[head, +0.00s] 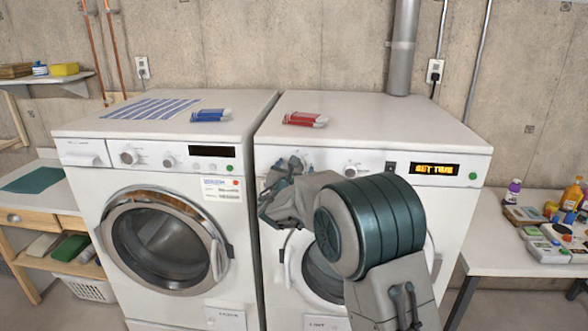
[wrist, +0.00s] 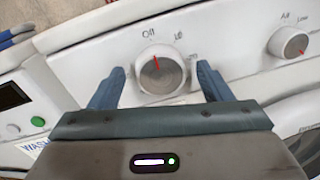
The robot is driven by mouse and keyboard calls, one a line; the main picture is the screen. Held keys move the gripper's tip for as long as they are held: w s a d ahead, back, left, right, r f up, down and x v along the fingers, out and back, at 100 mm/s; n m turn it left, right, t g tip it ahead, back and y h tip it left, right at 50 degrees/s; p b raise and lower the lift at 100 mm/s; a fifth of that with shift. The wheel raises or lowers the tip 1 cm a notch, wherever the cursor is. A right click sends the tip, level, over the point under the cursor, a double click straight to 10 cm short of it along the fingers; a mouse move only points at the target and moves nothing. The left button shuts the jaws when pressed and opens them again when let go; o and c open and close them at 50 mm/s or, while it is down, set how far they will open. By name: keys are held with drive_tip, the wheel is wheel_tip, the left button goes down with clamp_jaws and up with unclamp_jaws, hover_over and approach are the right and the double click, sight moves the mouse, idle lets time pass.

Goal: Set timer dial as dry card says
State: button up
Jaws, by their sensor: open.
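The timer dial (wrist: 163,74) is a round knob with a white rim and grey face on the right-hand machine's panel. Its red mark points up and slightly left, near the printed "Off"; more marks run round to the right, partly hidden. My gripper (wrist: 160,82) is open, one blue-grey finger on each side of the dial; I cannot tell whether they touch it. In the head view my gripper (head: 283,180) is at that panel and hides the dial. The display (head: 434,169) shows orange letters like "SET TIME". A white card (head: 222,189) on the left machine has text too small to read.
A second knob (wrist: 290,43), marked "Air" and "Low", sits right of the dial. The washer (head: 165,200) stands close on the left, with a striped cloth (head: 150,108) and blue packs (head: 211,115) on top. Red packs (head: 305,119) lie on the dryer top. A cluttered table (head: 510,256) is at right.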

drive_tip(key=c, duration=1)
drive_tip(key=shift+o, duration=0.2)
